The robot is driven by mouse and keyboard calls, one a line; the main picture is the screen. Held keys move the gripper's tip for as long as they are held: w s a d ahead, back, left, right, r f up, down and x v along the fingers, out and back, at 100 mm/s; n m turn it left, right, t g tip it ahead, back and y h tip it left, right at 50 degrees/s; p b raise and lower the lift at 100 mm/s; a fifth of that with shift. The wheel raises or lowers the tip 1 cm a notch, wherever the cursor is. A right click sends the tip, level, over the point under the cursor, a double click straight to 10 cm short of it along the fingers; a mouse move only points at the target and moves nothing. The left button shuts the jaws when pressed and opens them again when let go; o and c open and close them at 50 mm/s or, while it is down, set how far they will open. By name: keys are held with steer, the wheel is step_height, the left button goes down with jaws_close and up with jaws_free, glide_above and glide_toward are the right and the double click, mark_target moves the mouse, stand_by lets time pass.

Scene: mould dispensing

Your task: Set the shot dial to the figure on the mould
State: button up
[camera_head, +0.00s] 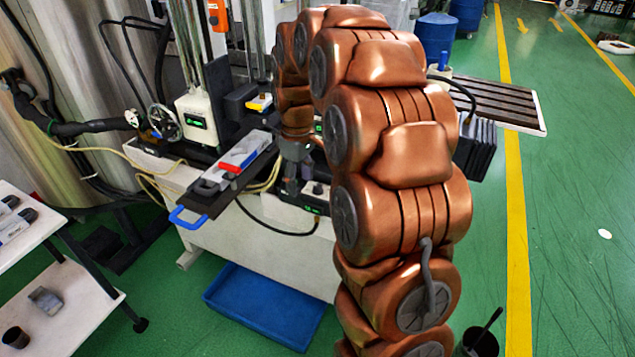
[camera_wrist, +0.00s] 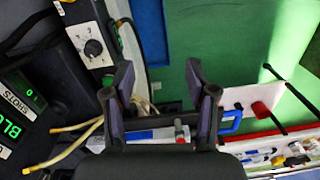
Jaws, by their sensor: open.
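The dial (camera_wrist: 93,47), a black knob on a white face with marks around it, shows at the upper left of the wrist view. Below it a dark unit labelled SHOTS has a green display (camera_wrist: 30,95) that seems to read 0. My gripper (camera_wrist: 158,75) is open and empty, apart from the dial and to its right. In the head view my gripper (camera_head: 293,165) hangs over the machine, partly hidden by my arm.
A blue tray (camera_head: 265,304) lies on the floor before the machine's white base. A white two-level trolley (camera_head: 55,283) with small items stands at left. Hoses and cables hang around the machine. The green floor at right is mostly open.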

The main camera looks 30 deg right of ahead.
steer(key=n, duration=0.1)
glide_above(318, 185)
step_height(318, 185, down, 4)
steer(key=shift+s+a+f+p, duration=0.1)
steer(key=shift+p, duration=0.35)
steer(key=shift+f+p, duration=1.35)
steer(key=shift+f, duration=2.5)
jaws_close()
